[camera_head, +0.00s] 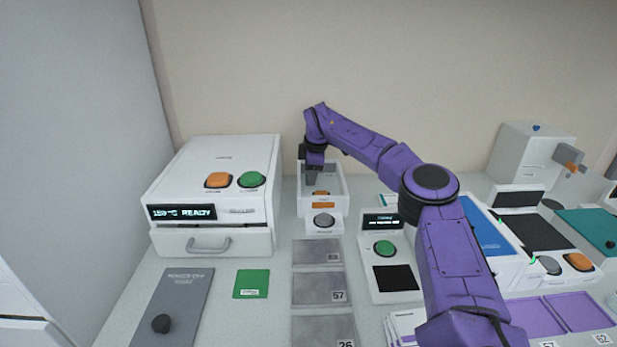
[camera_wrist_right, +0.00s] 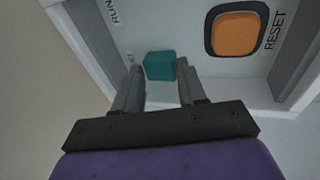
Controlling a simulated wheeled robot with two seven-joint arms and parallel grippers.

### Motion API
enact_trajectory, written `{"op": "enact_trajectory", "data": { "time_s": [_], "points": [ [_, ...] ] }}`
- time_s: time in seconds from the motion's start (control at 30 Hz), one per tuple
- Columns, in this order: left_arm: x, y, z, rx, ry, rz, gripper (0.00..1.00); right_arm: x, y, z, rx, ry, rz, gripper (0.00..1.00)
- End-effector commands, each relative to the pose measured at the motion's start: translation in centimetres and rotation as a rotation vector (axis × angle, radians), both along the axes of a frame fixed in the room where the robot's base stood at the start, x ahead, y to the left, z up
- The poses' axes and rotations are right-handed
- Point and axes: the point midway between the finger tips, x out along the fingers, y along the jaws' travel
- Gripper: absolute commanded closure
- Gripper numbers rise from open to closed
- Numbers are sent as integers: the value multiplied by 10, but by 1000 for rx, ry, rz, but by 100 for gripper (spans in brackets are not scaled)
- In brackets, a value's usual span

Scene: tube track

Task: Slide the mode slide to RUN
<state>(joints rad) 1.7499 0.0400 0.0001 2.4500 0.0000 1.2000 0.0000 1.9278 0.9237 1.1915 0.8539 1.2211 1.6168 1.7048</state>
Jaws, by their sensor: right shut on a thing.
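The mode slide shows in the right wrist view as a small teal knob (camera_wrist_right: 160,65) on the white panel of a device. The word RUN is printed on the panel up and to the left of the knob, some way from it. My right gripper (camera_wrist_right: 158,70) has one grey finger on each side of the knob and is shut on it. In the head view my right gripper (camera_head: 314,178) reaches down into the open-fronted white device (camera_head: 337,182) at the back centre; the knob is hidden there. My left gripper is not in view.
An orange RESET button (camera_wrist_right: 236,32) sits to the right of the knob, and side walls flank the panel. A white oven-like unit (camera_head: 215,185) reading READY stands left of the device. A small console (camera_head: 384,222) with a green button stands to its right.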

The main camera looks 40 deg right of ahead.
Motion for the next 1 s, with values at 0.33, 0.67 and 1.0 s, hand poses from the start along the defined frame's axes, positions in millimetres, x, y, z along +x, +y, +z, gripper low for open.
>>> {"op": "enact_trajectory", "data": {
  "time_s": [0.33,0.67,1.0],
  "points": [
    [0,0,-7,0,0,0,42,-12,-14,-3,1,5,-2,78],
    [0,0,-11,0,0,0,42,-23,-26,-3,2,7,-3,78],
    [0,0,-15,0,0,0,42,-32,-37,-4,2,7,-3,78]
  ]
}}
